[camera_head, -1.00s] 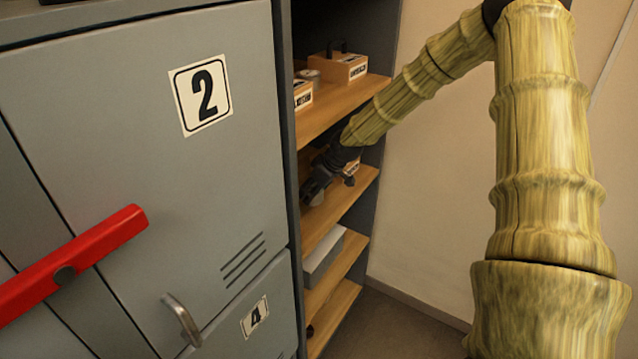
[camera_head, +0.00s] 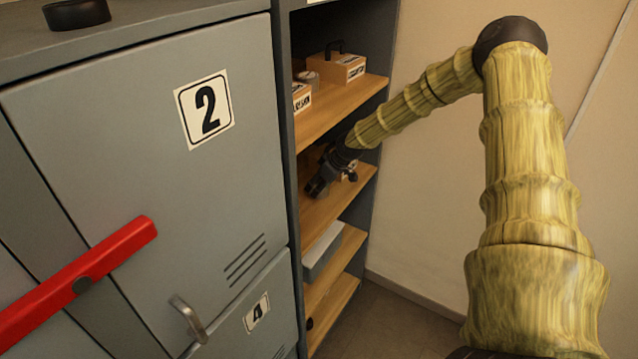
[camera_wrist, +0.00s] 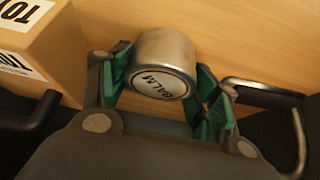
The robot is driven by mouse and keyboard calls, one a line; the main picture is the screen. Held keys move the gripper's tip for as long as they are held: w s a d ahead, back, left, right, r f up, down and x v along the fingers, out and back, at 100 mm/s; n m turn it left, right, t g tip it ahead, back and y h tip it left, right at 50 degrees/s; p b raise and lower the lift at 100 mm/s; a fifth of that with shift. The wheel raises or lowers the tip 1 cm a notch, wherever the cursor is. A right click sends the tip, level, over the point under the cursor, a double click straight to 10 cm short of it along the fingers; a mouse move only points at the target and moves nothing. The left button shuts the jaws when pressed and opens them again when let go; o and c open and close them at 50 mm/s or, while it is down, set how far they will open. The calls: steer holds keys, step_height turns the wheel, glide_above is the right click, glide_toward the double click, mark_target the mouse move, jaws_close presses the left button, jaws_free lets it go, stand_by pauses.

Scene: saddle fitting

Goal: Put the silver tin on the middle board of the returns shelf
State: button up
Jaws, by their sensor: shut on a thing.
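The silver tin (camera_wrist: 165,58), with a round pale lid lettered BALM, sits between the green-padded fingers of my gripper (camera_wrist: 163,84) in the wrist view. The gripper is shut on it. In the head view my gripper (camera_head: 318,184) reaches into the open shelf, just above the second visible board (camera_head: 335,208). The tin cannot be made out there. Wood lies close behind the tin in the wrist view, but I cannot tell whether they touch. No shelf name is readable.
A labelled wooden box (camera_wrist: 60,45) is close left of the tin. On the upper board (camera_head: 345,105) are handled boxes (camera_head: 340,68) and another small tin (camera_head: 309,77). A grey box (camera_head: 322,252) lies below. Grey lockers (camera_head: 130,130) with a red bar (camera_head: 80,280) flank the shelf's left.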

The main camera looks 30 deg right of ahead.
steer(key=shift+f, duration=0.2)
steer(key=shift+f, duration=0.1)
steer(key=o, duration=1.1)
steer(key=shift+o, duration=0.2)
steer(key=shift+r, duration=0.2)
steer(key=shift+s+r, duration=0.2)
steer(key=shift+r, duration=0.25)
steer(key=b+v, duration=0.2)
steer(key=v, duration=0.9)
steer(key=shift+b, duration=0.35)
steer(key=shift+f, duration=0.1)
